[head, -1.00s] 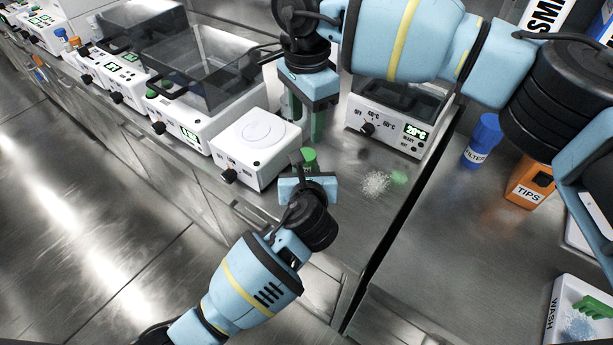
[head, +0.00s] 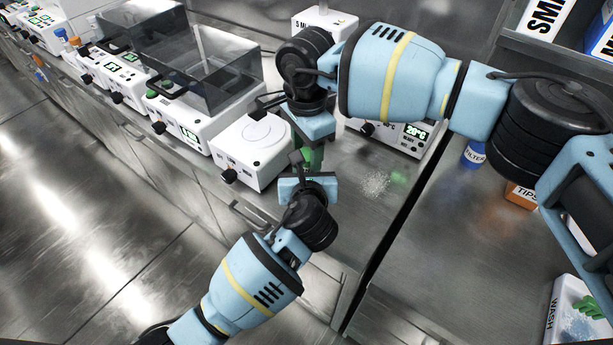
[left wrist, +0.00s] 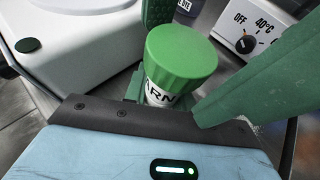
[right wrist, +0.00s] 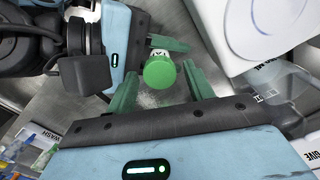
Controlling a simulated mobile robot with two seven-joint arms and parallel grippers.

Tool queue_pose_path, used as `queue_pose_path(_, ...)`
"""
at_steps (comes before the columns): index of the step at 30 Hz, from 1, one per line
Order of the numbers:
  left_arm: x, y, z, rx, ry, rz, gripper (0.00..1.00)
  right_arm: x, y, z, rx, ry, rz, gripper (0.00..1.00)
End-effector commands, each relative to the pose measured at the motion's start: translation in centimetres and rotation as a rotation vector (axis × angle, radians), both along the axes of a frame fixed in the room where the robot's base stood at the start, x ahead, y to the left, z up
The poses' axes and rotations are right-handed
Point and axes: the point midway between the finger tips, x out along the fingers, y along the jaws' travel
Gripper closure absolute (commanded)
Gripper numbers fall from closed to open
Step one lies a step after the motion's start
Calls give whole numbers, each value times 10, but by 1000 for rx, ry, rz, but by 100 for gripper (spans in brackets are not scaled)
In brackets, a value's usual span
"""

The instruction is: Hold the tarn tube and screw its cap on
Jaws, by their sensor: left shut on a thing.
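The tarn tube (left wrist: 160,95) has a white label with dark letters, partly hidden. Its green cap (left wrist: 181,58) sits on top of it; how tightly it is screwed cannot be told. The cap also shows in the right wrist view (right wrist: 159,72). My left gripper (head: 307,178) is shut on the tube and holds it upright over the steel bench. My right gripper (head: 308,158) is above it, pointing down. In the right wrist view my right gripper (right wrist: 160,84) is open, with a finger on each side of the cap and no visible grip on it.
A white device with a round plate (head: 252,147) stands close left of the grippers. A blue filter container (head: 473,153) and an orange tips box (head: 521,196) are farther right.

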Motion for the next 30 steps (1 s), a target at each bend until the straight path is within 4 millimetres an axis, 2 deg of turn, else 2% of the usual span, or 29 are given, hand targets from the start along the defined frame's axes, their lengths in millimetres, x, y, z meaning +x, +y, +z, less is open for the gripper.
queue_pose_path(1, 0, 0, -1, 0, 2, 1, 100, 0, 0, 0, 0, 0, 0, 53)
queue_pose_path(10, 0, 0, -1, 1, 1, 0, 100, 0, 0, 0, 0, 0, 0, 92)
queue_pose_path(14, 0, 0, -1, 1, 1, 0, 100, 0, 0, 0, 0, 0, -19, 93)
queue_pose_path(23, 0, 0, -1, 1, 1, 0, 100, 0, 0, 1, 2, 0, -275, 93)
queue_pose_path(30, 0, 0, -1, 0, 1, -1, 100, 0, 0, 1, 1, -1, -302, 93)
